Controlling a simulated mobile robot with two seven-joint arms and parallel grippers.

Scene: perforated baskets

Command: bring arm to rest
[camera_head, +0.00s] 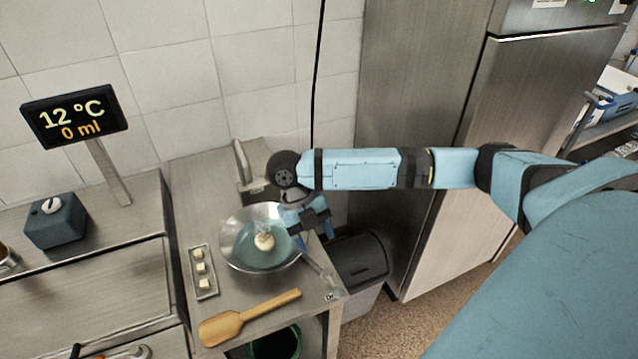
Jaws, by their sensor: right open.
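My right arm (365,169) reaches in from the right, across the front of the steel fridge, to the counter. My right gripper (311,236) points down over the right rim of a metal pan (231,235). It is open, and I see nothing between its fingers. The pan holds bluish liquid and a pale round lump (264,241). Whether the gripper touches the rim or the pan handle (318,268) cannot be told. My left gripper is not in view.
A small tray (204,270) with white cubes lies left of the pan, a wooden spatula (248,316) in front. A dark-lidded bin (360,262) stands right of the counter, beside the fridge (500,130).

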